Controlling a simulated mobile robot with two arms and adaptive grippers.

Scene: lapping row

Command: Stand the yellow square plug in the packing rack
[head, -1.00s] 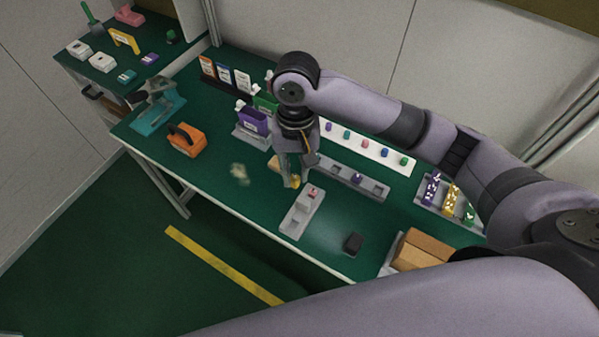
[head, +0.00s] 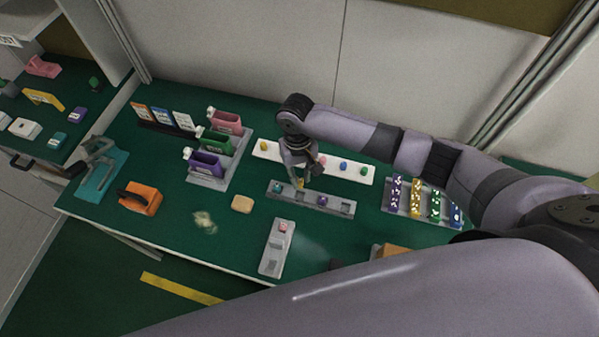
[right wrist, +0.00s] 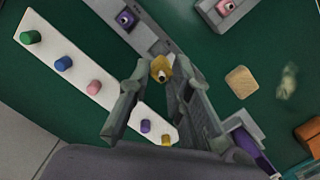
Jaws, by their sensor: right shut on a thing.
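The yellow square plug (right wrist: 162,68) is between the fingers of my right gripper (right wrist: 155,90), which is shut on it. In the head view the right gripper (head: 301,178) points down at the grey rack (head: 338,207), with the yellow plug (head: 300,184) at its tips. A teal plug (head: 277,188) sits at the rack's left end and a purple plug (head: 322,201) sits right of the gripper. The purple one also shows in the right wrist view (right wrist: 127,18). I cannot tell whether the yellow plug touches the rack. My left gripper is out of view.
Behind the rack lies a white strip (head: 268,155) with coloured pegs. In front stands a grey holder (head: 270,265) with a pink plug (head: 283,226). A tan block (head: 242,204), an orange tool (head: 140,198) and coloured bins (head: 214,143) are to the left.

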